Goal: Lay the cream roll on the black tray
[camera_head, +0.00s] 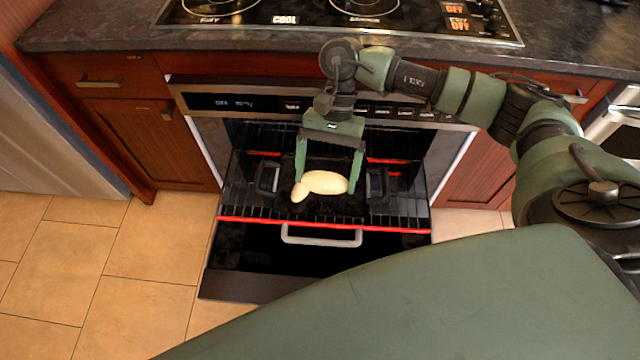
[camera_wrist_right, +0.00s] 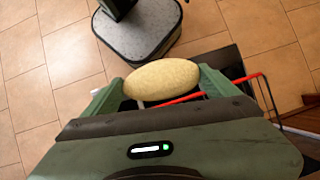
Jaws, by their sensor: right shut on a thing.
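The cream roll (camera_head: 326,182) is a pale oval held crosswise between the two green fingers of my right gripper (camera_head: 325,187). In the right wrist view the roll (camera_wrist_right: 162,82) spans the gap between the fingertips. The black tray (camera_head: 377,186), with a raised handle at each side, sits on the pulled-out oven rack below the gripper. The roll appears over its middle; I cannot tell whether it touches the tray. A smaller pale piece (camera_head: 299,192) shows at the left fingertip; what it is, I cannot tell. My left gripper is out of view.
The oven rack (camera_head: 400,223) has a red front bar and stands out over the lowered oven door (camera_head: 250,285). The oven control panel (camera_head: 260,104) and the counter with a cooktop (camera_head: 300,15) are above and behind. Tiled floor (camera_head: 140,250) is clear at the left.

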